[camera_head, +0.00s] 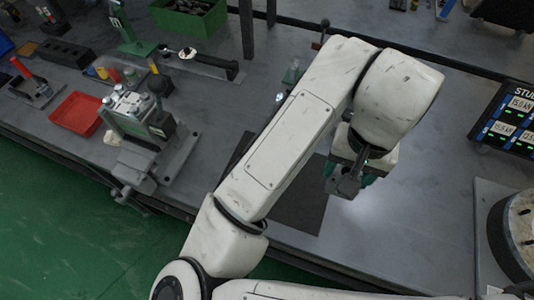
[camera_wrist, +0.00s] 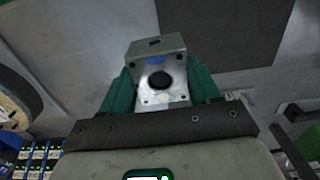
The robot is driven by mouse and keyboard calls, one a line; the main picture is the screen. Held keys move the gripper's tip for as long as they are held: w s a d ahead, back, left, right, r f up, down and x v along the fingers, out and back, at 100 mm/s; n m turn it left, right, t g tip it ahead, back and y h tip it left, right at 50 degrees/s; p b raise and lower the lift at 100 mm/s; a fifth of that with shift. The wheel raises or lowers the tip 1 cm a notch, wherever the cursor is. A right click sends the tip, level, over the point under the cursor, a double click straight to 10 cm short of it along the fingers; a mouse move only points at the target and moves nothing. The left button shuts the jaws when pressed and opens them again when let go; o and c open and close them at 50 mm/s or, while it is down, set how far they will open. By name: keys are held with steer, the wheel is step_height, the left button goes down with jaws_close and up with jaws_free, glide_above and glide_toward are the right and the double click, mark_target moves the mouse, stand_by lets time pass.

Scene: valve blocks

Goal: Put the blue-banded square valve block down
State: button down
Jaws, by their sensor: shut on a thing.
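The valve block (camera_wrist: 158,75) is a grey metal block with a round dark bore and a small blue mark, seen in the wrist view. My gripper (camera_wrist: 160,92) has green fingers on both sides of the block and is shut on it. In the head view my gripper (camera_head: 349,182) is over the bench, right of the dark mat (camera_head: 302,205). The mat also shows in the wrist view (camera_wrist: 230,30), beyond the block. I cannot tell whether the block's underside touches the bench.
A vise (camera_head: 142,125) and a red tray (camera_head: 77,113) stand at left. A green bin (camera_head: 188,17) is at the back. A round flanged part (camera_head: 518,230) and a display panel (camera_head: 508,115) are at right.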

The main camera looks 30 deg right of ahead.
steer(key=w+a+f+b, duration=0.1)
steer(key=w+a+f, duration=0.1)
steer(key=w+f, duration=0.1)
steer(key=w+a+f, duration=0.2)
steer(key=w+f, duration=0.1)
steer(key=w, duration=0.2)
steer(key=w+a+f+b, duration=0.1)
steer(key=w+a+f, duration=0.1)
steer(key=w+f, duration=0.1)
steer(key=shift+w+f+b, duration=0.2)
steer(key=shift+w+b, duration=0.15)
steer(key=shift+w, duration=0.3)
steer(key=shift+w+a+f, duration=0.1)
steer(key=shift+w+f, duration=0.1)
steer(key=shift+f, duration=1.5)
steer(key=shift+c, duration=0.8)
jaws_free()
